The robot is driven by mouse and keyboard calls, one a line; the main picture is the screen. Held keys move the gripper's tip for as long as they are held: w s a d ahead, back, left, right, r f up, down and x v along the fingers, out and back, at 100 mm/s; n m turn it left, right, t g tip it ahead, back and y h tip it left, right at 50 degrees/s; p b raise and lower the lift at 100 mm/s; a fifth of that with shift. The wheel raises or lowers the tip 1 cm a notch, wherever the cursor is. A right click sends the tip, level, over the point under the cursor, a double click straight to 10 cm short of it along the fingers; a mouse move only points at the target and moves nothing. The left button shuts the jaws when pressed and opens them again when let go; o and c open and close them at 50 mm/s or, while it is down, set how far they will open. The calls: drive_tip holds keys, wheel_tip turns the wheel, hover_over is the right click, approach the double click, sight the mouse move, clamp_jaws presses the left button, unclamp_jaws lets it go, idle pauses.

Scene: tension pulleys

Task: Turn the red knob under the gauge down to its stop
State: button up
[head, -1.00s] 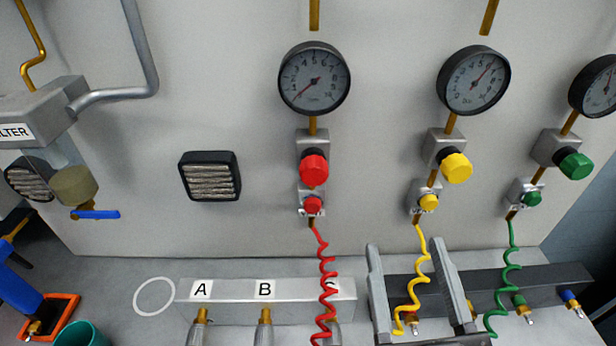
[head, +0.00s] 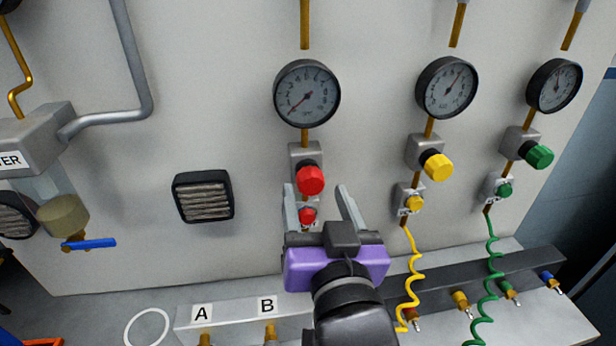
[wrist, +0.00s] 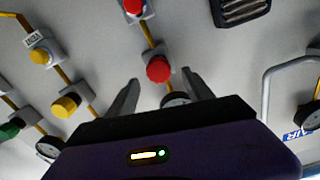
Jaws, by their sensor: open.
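The large red knob (head: 310,180) sits on a grey block under the left of the three round gauges (head: 307,93), whose needle points to the lower left. A smaller red knob (head: 307,214) is below it. My gripper's purple body hides the red coiled hose in the head view.
A yellow knob (head: 438,167) and a green knob (head: 538,155) stand on blocks to the right, each under its own gauge. A black vent (head: 204,197) is left of the red knobs. A labelled rail (head: 235,310) and coiled hoses are below.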

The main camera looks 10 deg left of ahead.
sight(313, 184)
drive_tip(key=shift+p+x, duration=0.3)
drive_tip(key=shift+x, duration=2.1)
clamp_jaws()
